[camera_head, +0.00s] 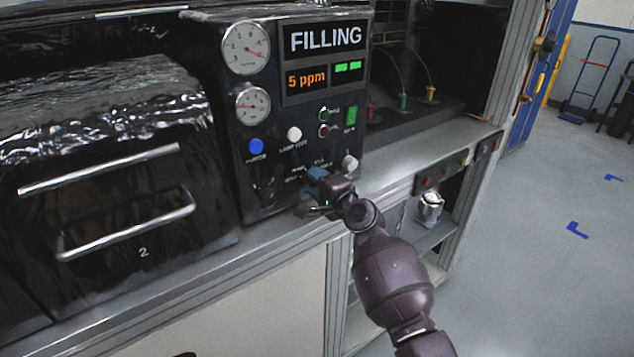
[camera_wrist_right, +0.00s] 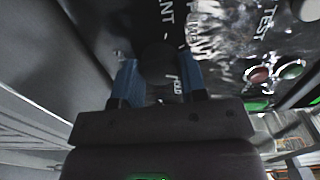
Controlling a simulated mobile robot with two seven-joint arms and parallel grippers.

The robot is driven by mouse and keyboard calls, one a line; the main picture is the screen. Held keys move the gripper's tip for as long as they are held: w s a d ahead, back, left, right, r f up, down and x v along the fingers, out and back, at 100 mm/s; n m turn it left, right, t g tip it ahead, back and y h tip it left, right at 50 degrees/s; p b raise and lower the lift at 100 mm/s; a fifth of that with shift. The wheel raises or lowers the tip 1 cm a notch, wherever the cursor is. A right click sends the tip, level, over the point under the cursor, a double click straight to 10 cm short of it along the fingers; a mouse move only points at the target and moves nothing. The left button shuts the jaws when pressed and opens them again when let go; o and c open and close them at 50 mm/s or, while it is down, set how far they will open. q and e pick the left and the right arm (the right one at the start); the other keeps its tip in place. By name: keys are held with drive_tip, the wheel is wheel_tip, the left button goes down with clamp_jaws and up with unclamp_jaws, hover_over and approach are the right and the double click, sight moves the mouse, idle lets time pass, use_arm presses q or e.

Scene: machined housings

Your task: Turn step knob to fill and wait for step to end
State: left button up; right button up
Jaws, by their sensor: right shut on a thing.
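The black control panel (camera_head: 290,170) carries a display (camera_head: 326,38) that reads "FILLING". Below it an orange readout shows "5 ppm" beside two lit green bars. My right gripper (camera_head: 316,180) is at the lower front of the panel. In the right wrist view the dark step knob (camera_wrist_right: 158,62) sits between my two blue fingers, which are shut on it. "HOLD" lettering is beside the knob. In the head view my gripper hides the knob.
A blue button (camera_head: 256,146), a white button (camera_head: 294,133) and a pale knob (camera_head: 350,162) are close around the gripper. Two round gauges are at the panel's upper left. A foil-covered chamber with metal handles (camera_head: 125,232) stands left. Open floor lies to the right.

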drive_tip(key=o, duration=0.9)
drive_tip(key=v, duration=1.1)
drive_tip(key=shift+w, duration=0.1)
